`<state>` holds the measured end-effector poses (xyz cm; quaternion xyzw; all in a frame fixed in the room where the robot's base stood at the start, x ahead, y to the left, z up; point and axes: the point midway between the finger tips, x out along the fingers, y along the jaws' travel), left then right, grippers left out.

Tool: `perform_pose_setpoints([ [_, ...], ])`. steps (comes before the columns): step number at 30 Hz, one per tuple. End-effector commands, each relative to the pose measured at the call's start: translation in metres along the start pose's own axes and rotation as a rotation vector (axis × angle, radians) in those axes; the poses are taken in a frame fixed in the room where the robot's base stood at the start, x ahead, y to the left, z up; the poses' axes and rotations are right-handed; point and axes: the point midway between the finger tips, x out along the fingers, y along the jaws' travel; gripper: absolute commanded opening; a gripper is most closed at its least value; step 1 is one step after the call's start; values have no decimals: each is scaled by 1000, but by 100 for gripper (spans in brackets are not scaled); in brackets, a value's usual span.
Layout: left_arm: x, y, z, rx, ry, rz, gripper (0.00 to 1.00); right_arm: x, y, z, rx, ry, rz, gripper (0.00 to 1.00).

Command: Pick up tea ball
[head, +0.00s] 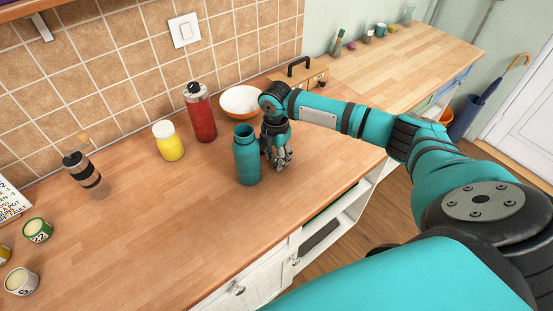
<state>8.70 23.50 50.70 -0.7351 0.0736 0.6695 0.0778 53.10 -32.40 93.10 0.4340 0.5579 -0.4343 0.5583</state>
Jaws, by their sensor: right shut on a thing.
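My right gripper (281,163) points down at the wooden counter, just right of a teal bottle (247,158). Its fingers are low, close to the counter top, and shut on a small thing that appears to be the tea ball. The tea ball itself is mostly hidden by the fingers and too small to make out clearly. I cannot tell whether it touches the counter. My left gripper is not in view.
The open-topped teal bottle stands close beside the gripper. Behind are a red bottle (200,115), a yellow jar (168,142) and a white-and-orange bowl (240,101). A glass press (84,172) and several tins stand left. The counter's front middle (170,235) is clear.

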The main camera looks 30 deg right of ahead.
Motion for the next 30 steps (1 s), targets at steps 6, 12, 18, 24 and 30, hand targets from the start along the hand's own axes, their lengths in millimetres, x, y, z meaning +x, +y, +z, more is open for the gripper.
perform_pose_setpoints([
  [6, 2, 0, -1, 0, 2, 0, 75, -2, 0, 0, 0, 0, 2, 11],
  [12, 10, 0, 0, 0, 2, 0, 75, -19, 1, 0, 0, 0, 4, 11],
  [18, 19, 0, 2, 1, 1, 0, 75, -35, -16, -9, -3, 1, -1, 11],
  [24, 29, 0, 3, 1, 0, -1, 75, -38, -51, -32, -4, -1, -1, 11],
  [30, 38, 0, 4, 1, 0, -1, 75, -43, -92, -58, -4, -1, -1, 11],
])
